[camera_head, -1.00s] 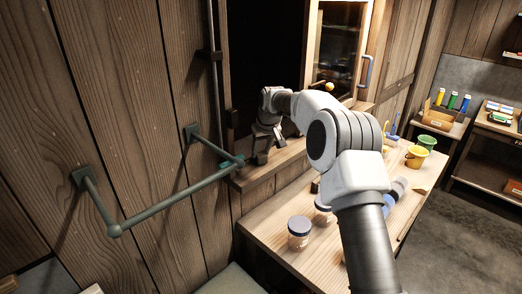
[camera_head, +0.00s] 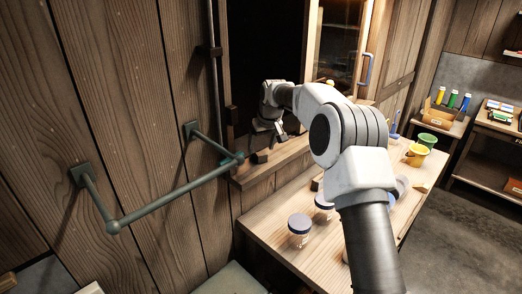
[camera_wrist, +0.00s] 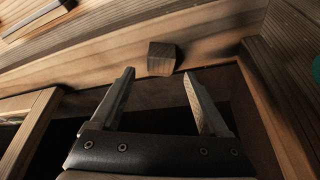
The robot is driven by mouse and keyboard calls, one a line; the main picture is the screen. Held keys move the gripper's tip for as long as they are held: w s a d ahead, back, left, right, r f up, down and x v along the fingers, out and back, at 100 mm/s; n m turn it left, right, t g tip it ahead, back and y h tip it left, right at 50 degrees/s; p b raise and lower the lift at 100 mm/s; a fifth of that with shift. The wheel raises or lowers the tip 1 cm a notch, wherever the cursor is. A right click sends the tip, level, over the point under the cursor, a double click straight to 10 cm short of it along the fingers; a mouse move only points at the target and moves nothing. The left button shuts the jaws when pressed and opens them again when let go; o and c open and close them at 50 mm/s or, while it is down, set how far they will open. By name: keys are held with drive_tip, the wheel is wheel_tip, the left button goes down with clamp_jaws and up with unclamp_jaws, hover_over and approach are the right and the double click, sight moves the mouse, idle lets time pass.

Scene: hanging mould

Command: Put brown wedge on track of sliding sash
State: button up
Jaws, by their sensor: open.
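The brown wedge (camera_wrist: 161,58) is a small block on the wooden sill in the wrist view, just beyond my fingertips. In the head view the wedge (camera_head: 260,157) is a dark block near the sill's left end. My gripper (camera_wrist: 158,78) is open, with nothing between its fingers. In the head view my gripper (camera_head: 278,138) is just above and right of the wedge. The sliding sash (camera_head: 338,42) is a glazed wooden frame with a blue-grey handle (camera_head: 368,68), right of the dark opening. Its track along the sill (camera_head: 285,155) is partly hidden by my arm.
A green rail (camera_head: 175,203) sticks out from the plank wall at left. The workbench (camera_head: 275,236) below holds blue-lidded jars (camera_head: 300,232), a yellow pot (camera_head: 417,155) and a green pot (camera_head: 427,141). Shelves with bottles stand at the right.

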drive_tip(key=b+v, duration=0.2)
drive_tip(key=v, duration=1.4)
drive_tip(key=s+d+r+h, duration=0.1)
drive_tip(key=s+d+r, duration=0.15)
drive_tip(key=s, duration=0.65)
drive_tip(key=s+d+f+m+t+b, duration=0.15)
drive_tip(key=s+d, duration=0.25)
drive_tip(key=s, duration=0.7)
drive_tip(key=s+d+f+m, duration=0.1)
drive_tip(key=s+d+m, duration=0.15)
drive_tip(key=s, duration=0.85)
drive_tip(key=s+d+f, duration=0.2)
drive_tip(key=s+f, duration=0.5)
drive_tip(key=s, duration=0.4)
drive_tip(key=shift+d+f+m+h+b, duration=0.3)
drive_tip(key=shift+d+h, duration=0.05)
drive_tip(key=shift+h, duration=0.05)
